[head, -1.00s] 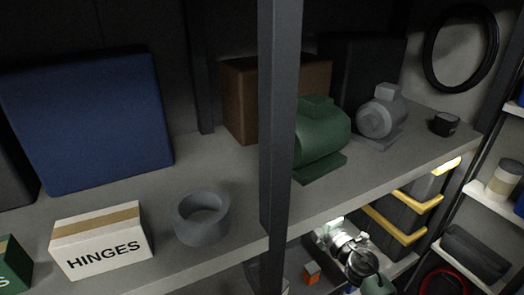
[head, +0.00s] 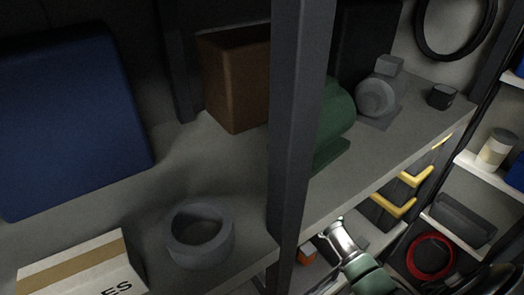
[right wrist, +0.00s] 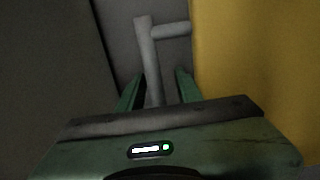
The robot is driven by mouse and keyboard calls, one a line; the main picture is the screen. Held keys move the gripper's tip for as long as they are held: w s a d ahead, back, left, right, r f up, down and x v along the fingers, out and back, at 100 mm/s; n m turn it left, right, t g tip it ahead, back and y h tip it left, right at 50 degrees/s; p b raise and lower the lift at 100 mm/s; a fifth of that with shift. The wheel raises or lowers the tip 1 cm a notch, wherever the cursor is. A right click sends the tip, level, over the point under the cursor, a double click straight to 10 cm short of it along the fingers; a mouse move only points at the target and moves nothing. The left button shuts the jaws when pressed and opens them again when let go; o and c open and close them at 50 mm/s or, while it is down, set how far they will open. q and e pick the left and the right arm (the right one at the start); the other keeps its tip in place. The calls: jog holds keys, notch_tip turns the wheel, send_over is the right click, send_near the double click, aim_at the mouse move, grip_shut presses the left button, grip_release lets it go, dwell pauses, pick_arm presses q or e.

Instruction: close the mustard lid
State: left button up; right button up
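A large mustard-yellow surface (right wrist: 260,65) fills the right side of the right wrist view; I cannot tell whether it is the lid. A grey bar (right wrist: 149,55) with a short crosspiece reaching toward the yellow edge stands beside it. My right gripper (right wrist: 160,82) has its two green fingers apart, with the bar between or just beyond them; contact is not clear. In the head view, yellow-edged dark boxes (head: 393,208) sit below the main shelf, partly hidden. My silver and green arm shows there at the bottom, its fingers not visible. My left gripper is not in view.
A dark upright post (head: 296,120) crosses the head view in front of the shelf. The shelf holds a grey ring (head: 200,250), a hinges box (head: 75,270), a green motor (head: 335,125) and a grey motor (head: 378,100). A dark panel (right wrist: 50,60) stands left in the wrist view.

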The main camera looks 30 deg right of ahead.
jog(key=shift+w+r, duration=0.15)
grip_shut()
dwell(1.4)
